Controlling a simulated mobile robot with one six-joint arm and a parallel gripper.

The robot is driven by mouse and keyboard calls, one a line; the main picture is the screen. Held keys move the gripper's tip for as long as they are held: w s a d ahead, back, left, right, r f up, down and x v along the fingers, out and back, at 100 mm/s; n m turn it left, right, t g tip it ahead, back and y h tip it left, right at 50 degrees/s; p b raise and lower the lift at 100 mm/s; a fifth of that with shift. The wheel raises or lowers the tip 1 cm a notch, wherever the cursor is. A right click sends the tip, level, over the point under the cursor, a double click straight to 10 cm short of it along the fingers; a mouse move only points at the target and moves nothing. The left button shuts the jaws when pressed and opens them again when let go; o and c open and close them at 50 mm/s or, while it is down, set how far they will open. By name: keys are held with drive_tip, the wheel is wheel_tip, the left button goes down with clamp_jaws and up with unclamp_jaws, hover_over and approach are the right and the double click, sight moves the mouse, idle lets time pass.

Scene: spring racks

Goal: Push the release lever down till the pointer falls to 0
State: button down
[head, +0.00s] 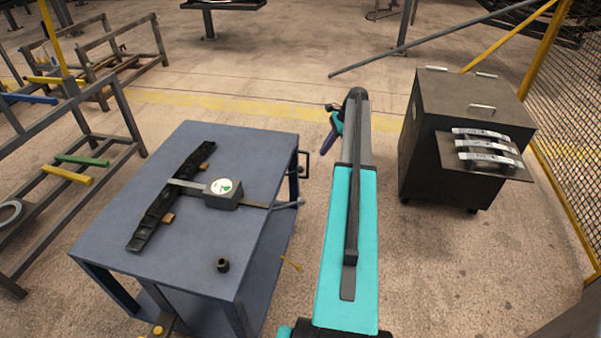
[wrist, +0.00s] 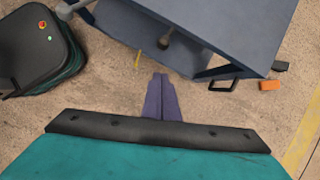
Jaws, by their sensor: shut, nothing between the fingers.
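A dark gauge box (head: 222,199) with a round white dial (head: 223,187) lies on the blue-grey table (head: 200,150) in the head view. The dial has a green patch; its pointer is too small to read. A grey bar with a rounded end, apparently the release lever (head: 286,205), juts past the table's right edge; it also shows in the wrist view (wrist: 168,40). My gripper (head: 325,146) is beyond and right of the lever, off the table. In the wrist view its purple fingers (wrist: 160,78) are shut, empty and apart from the lever.
A long dark leaf spring (head: 150,222) lies on the table, with a small dark ring (head: 223,265) near the front. A black handle (head: 304,165) sticks out from the table's right side. A dark wheeled cabinet (head: 440,150) stands right. Open floor lies between.

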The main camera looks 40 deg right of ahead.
drive_tip(key=shift+v, duration=1.3)
